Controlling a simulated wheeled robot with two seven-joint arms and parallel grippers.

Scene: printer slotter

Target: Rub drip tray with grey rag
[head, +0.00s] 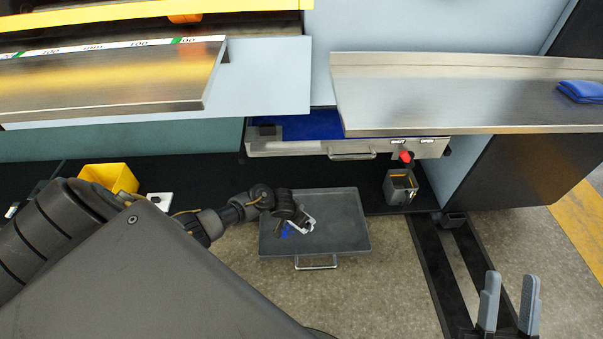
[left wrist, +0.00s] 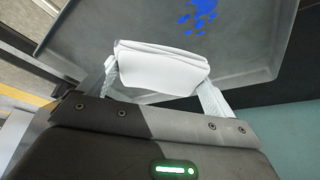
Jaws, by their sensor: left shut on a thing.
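The grey drip tray (head: 345,215) sits low in front of the machine, with a wire handle (head: 316,264) at its near side. A blue stain (head: 286,230) marks its left part; the stain also shows in the left wrist view (left wrist: 200,17). My left gripper (head: 296,213) is over the tray, shut on the folded grey rag (left wrist: 160,70), which looks nearly white. The rag is right beside the stain; I cannot tell whether it touches the tray. My right gripper (head: 509,305) is open and empty at the lower right, away from the tray.
A folded blue cloth (head: 582,91) lies on the metal shelf (head: 450,95). A drawer (head: 290,148) with a blue inside is under it. A small square container (head: 400,187) stands right of the tray, and a yellow bin (head: 110,177) stands left. Bare floor (head: 385,295) lies in front.

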